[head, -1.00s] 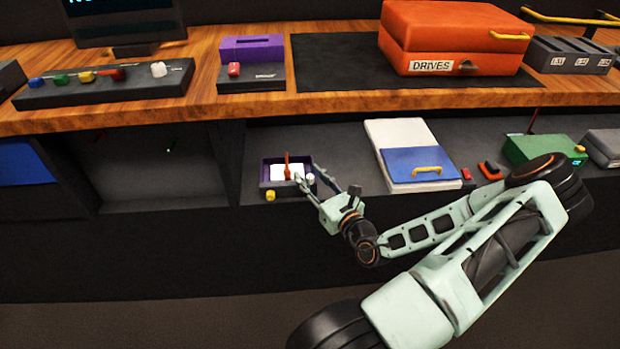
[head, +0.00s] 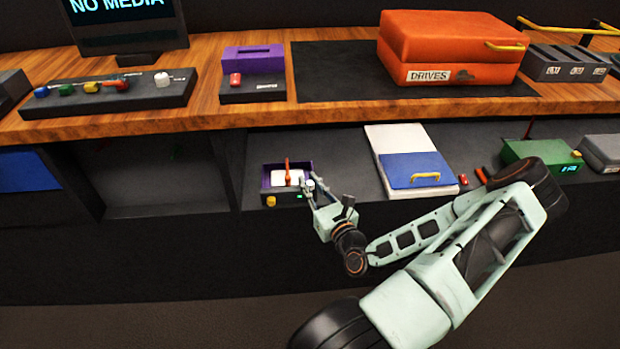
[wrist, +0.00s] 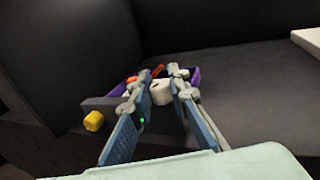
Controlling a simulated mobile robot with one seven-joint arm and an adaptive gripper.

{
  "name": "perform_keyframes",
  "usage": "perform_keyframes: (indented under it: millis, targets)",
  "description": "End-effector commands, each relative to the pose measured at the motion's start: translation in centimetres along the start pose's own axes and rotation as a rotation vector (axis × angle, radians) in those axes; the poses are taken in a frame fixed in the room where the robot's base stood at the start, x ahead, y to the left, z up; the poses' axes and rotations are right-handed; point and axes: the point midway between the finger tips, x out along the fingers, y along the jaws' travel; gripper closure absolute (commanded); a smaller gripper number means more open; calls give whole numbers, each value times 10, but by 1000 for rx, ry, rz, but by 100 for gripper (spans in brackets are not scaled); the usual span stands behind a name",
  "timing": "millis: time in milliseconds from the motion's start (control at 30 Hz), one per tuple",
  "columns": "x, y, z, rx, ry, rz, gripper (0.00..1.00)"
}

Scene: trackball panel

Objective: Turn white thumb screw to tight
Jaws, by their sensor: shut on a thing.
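The trackball panel (head: 284,199) is a small dark box with purple walls on the lower shelf. It has a white pad, a red-orange lever (head: 287,172) and a yellow knob (head: 271,201) at its front left. The white thumb screw (wrist: 162,92) sits at the panel's right side, between my fingers in the wrist view. My gripper (head: 311,187) reaches in from the right and is shut on the white thumb screw. In the wrist view my gripper (wrist: 164,88) hides much of the panel; the yellow knob (wrist: 94,121) shows at left.
A white and blue folder-like box (head: 415,165) with a yellow handle lies to the right on the shelf. The wooden counter (head: 200,112) overhangs behind and above. A small green light (wrist: 141,120) shows beside the left finger. An empty dark bay (head: 150,185) is to the left.

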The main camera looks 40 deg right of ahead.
Motion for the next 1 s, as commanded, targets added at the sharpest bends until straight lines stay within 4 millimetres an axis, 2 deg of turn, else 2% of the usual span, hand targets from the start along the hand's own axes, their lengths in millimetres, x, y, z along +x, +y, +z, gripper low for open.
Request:
perform_keyframes:
  millis: [100,600,1000]
  targets:
    - [0,4,7,7,5,-69,100]
    - [-1,3,3,3,6,-375,100]
    - [0,1,0,2,3,-457,100]
